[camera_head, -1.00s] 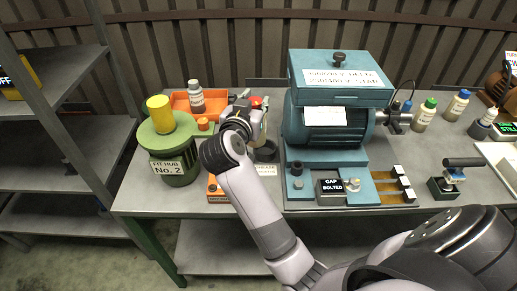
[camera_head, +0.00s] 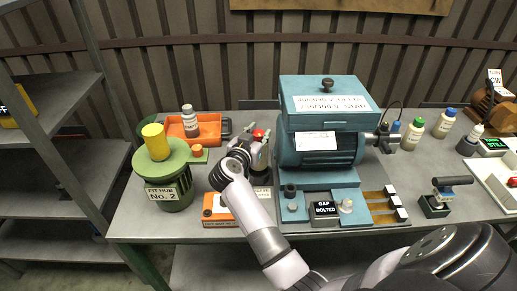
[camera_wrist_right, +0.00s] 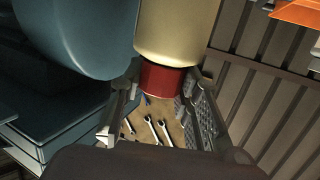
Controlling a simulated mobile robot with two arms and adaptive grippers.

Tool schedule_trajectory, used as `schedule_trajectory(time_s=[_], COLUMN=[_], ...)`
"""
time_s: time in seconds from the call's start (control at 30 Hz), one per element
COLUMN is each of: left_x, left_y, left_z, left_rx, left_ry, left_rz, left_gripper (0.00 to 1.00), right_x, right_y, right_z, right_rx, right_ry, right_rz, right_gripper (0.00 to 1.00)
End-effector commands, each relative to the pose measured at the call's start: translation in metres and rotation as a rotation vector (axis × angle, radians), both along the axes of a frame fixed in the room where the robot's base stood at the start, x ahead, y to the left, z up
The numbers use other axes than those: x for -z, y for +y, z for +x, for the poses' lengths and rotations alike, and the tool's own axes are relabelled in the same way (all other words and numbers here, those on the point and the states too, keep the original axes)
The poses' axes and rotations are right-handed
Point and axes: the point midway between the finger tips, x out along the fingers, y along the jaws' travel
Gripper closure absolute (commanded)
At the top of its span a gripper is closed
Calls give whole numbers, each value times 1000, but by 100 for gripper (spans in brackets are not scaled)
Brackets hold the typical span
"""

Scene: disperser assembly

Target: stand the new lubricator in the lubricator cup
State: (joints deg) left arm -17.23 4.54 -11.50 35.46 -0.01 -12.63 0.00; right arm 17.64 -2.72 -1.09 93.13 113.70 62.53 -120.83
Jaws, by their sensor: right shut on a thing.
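The new lubricator is a cream cylinder with a red cap (camera_head: 258,134) on top, seen in the head view left of the blue motor. In the right wrist view its cream body (camera_wrist_right: 178,30) and red part show large. My right gripper (camera_wrist_right: 160,95) is shut on it at the red end; it also shows in the head view (camera_head: 256,148). The lubricator looks about upright. My left gripper is not in view.
The blue motor (camera_head: 318,150) stands close on the right. An orange tray (camera_head: 209,128) with a grey-white bottle (camera_head: 190,121) lies behind on the left. The green hub drum (camera_head: 168,190) with a yellow cylinder (camera_head: 155,142) stands left. An orange box (camera_head: 214,208) lies in front.

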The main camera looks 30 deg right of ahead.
Motion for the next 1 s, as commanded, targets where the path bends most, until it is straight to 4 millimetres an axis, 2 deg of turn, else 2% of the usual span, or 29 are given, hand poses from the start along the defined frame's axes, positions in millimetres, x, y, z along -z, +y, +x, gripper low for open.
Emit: schedule_trajectory(time_s=[0.17,0.47,0.9,0.93,1.0], left_x=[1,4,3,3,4], left_y=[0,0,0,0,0], left_z=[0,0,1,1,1], left_rx=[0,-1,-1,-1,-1], left_ry=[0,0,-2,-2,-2], left_rz=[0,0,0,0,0], left_gripper=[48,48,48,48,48], right_x=[13,51,57,58,59], right_y=[-1,0,0,0,0], right_z=[0,0,0,0,0], right_rx=[1,0,1,2,1], right_ry=[-4,-2,-4,-1,-1], right_rz=[-4,-3,-2,0,0], right_gripper=[100,100,100,68,63])
